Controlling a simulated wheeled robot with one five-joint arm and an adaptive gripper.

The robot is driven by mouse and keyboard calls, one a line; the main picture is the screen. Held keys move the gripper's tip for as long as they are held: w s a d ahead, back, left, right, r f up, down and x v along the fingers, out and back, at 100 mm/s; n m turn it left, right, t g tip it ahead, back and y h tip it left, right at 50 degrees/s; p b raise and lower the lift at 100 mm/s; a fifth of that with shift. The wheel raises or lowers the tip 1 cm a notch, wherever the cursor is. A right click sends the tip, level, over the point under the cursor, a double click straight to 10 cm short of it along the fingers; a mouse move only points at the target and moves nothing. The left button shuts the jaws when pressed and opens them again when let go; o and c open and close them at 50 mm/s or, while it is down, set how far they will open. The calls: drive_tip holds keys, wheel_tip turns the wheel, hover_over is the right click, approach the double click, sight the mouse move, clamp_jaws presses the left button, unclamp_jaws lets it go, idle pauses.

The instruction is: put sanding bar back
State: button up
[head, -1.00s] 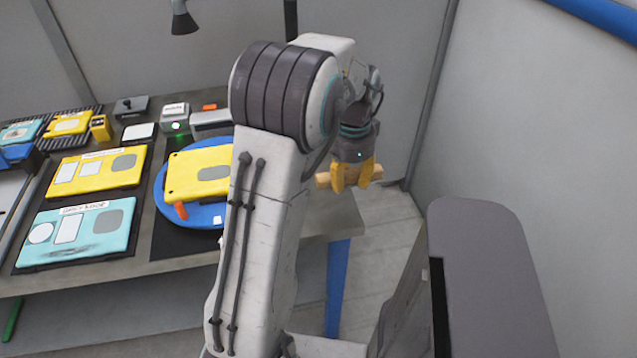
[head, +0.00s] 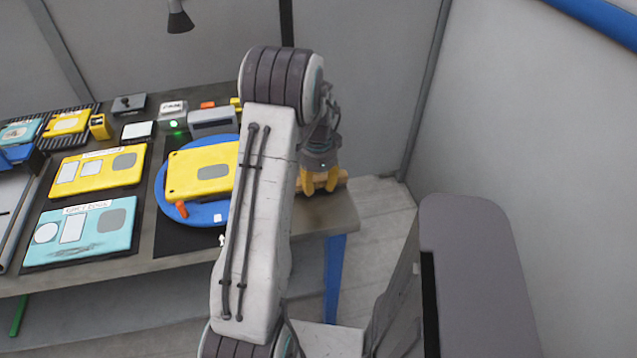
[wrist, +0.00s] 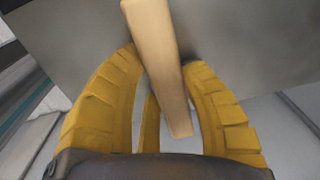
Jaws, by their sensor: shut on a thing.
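My gripper (head: 320,182) has yellow fingers and is at the right end of the workbench. It is shut on the sanding bar (wrist: 158,60), a pale tan wooden bar. In the wrist view the bar runs from the top edge down between the yellow fingers (wrist: 166,110), slightly tilted. In the head view only a short tan end of the bar (head: 342,175) shows beside the fingers. Whether the bar touches the bench top is not clear.
The workbench (head: 325,215) holds a blue round disc (head: 205,213) with a yellow panel (head: 195,172) on it. More panels, yellow (head: 98,170) and light blue (head: 80,232), lie left. A grey box (head: 212,121) stands behind the disc.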

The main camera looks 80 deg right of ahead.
sight(317, 181)
drive_tip(key=shift+f, duration=0.3)
drive_tip(key=shift+f, duration=0.15)
drive_tip(key=o, duration=1.2)
drive_tip(key=shift+c, duration=0.2)
wheel_tip(317, 181, up, 12)
drive_tip(key=shift+a, duration=0.25)
drive_tip(key=shift+w+r, duration=0.1)
drive_tip(key=shift+r, duration=0.1)
